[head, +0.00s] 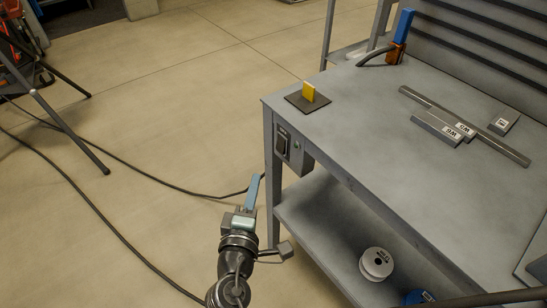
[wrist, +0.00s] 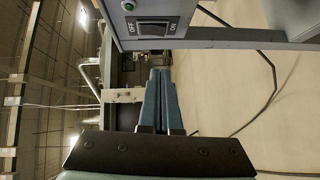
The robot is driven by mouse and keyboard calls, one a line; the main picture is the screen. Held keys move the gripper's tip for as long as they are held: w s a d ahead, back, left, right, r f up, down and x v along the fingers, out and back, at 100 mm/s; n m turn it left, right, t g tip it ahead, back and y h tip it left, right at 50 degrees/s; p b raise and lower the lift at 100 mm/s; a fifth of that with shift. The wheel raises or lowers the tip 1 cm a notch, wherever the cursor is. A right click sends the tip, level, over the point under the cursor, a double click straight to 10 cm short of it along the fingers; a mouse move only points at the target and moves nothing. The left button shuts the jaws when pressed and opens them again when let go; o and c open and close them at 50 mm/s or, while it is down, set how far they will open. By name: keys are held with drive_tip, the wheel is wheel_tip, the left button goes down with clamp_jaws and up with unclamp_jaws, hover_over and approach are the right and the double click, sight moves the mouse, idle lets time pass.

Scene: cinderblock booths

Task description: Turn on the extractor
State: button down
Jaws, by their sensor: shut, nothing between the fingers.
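A dark rocker switch (head: 281,142) sits on a grey box at the front left corner of the bench, beside a small green light (head: 296,146). In the wrist view the switch (wrist: 153,28) shows at the top with printed labels at both ends, and the green light (wrist: 128,6) is above it. I cannot tell which way the rocker is tipped. My gripper (head: 255,179) is below and to the left of the switch, apart from it. Its blue fingers (wrist: 160,75) are together and empty.
The grey bench (head: 350,110) has a slotted back panel (head: 480,40). On it are a yellow piece on a dark plate (head: 307,98), a long bar and labelled blocks. A white spool (head: 376,263) is on the lower shelf. Cables (head: 150,183) cross the open floor.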

sight(280, 144)
drive_tip(key=w+d+f, duration=0.1)
drive_tip(key=w+d, duration=0.3)
drive_tip(key=w, duration=0.4)
drive_tip(key=shift+w, duration=0.3)
drive_tip(key=shift+d, duration=0.1)
